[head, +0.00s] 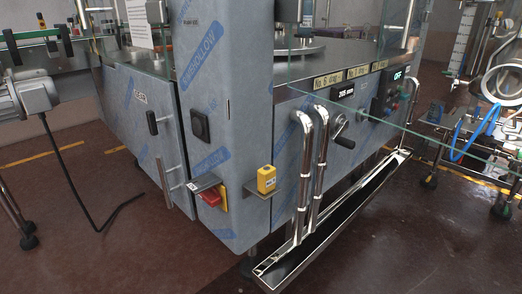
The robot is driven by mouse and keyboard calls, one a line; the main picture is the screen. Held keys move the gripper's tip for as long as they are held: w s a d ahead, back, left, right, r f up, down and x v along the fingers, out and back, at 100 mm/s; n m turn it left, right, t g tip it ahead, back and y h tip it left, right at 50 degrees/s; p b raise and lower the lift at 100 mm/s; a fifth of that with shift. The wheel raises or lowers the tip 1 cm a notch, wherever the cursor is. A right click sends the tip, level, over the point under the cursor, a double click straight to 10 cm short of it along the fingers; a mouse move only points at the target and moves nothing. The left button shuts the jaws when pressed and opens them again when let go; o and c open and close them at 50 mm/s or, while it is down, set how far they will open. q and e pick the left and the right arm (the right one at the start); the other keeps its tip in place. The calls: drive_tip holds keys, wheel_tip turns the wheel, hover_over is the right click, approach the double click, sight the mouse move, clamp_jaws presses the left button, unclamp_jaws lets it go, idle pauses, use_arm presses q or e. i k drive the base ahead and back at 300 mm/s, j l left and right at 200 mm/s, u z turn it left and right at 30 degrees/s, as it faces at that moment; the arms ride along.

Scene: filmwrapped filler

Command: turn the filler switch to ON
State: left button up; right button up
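The filler (140,110) is a large grey metal cabinet partly covered in blue-printed film, seen from one corner. A small dark display (398,75) reading OFF sits at the far right end of its front face. Small dark and reddish controls (391,106) lie below that display, too small to read. A black square fitting (200,125) is on the left face near the corner. A red and yellow fitting (212,196) sits low on the same corner. I cannot tell for certain which fitting is the filler switch. Neither of my grippers is in view.
Chrome pipes (302,170) and a long metal trough (335,215) stick out in front of the filler. A yellow box (266,180) sits on a small bracket. A crank handle (342,133) projects from the front. Other equipment with a blue hose (472,140) stands at right. Dark floor is open in front.

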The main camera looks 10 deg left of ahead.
sight(212, 197)
drive_tip(key=z, duration=0.25)
drive_tip(key=j+z, duration=0.8)
drive_tip(key=j, duration=0.2)
drive_tip(key=j+z, duration=0.1)
drive_tip(key=j, duration=0.5)
drive_tip(key=k+j+z, duration=0.1)
drive_tip(key=j, duration=0.45)
